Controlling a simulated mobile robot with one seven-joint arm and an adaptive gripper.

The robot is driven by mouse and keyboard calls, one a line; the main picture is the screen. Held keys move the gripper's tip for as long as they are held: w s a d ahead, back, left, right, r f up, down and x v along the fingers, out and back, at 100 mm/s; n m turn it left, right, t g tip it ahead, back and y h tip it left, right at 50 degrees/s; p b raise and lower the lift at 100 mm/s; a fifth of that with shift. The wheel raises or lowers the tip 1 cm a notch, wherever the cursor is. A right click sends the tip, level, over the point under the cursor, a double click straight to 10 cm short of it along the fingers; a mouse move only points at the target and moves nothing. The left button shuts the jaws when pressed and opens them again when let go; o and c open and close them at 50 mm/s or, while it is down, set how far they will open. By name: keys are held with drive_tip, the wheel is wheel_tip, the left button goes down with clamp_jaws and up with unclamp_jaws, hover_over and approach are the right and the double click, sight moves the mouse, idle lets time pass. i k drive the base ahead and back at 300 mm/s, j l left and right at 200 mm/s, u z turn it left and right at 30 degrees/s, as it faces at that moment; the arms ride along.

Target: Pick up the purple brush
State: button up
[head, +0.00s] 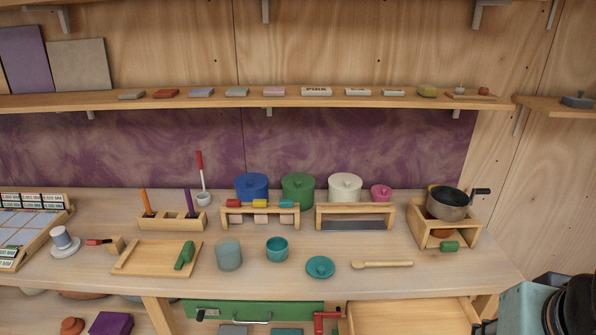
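The purple brush (189,203) stands upright in the right part of a small wooden holder (172,221) on the counter, left of centre. Its thin purple handle points up, and its lower end is hidden inside the holder. An orange-handled tool (146,201) stands in the left part of the same holder, apart from the brush. My gripper is not seen in the head view.
A wooden tray (156,257) lies in front of the holder. Lidded pots (252,187) stand to the right. A shelf (230,101) runs above. An open drawer (410,316) juts out below.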

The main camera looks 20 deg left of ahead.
sight(192, 215)
drive_tip(key=u, duration=1.8)
